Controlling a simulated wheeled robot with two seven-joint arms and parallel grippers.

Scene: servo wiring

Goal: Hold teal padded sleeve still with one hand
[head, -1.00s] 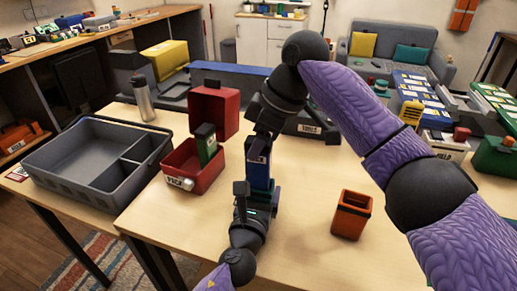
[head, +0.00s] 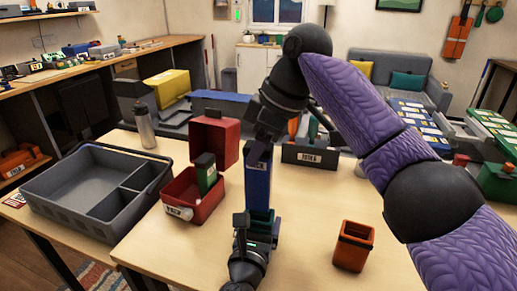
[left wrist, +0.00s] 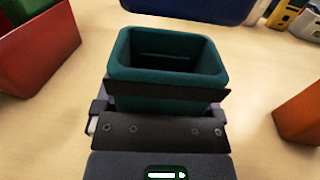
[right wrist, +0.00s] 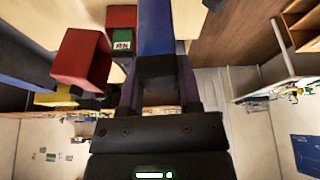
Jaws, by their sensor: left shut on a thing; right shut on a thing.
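The teal padded sleeve (head: 262,216) stands upright at the middle of the table. In the left wrist view its rectangular mouth (left wrist: 168,88) faces up and looks empty. My left gripper (head: 258,235) is shut on the sleeve's near lower part. My right gripper (head: 257,155) is shut on the top of a tall blue block (head: 257,186) and holds it upright above the sleeve. The block also shows in the right wrist view (right wrist: 156,28). In the head view the block's lower end meets the sleeve's outline, but the left wrist view shows it clear of the mouth.
A red open box (head: 197,207) with a raised red lid (head: 214,138) and a green block (head: 206,172) stands to the left. A grey divided tray (head: 75,207) is farther left. An orange cup (head: 353,247) stands to the right. Table between is bare.

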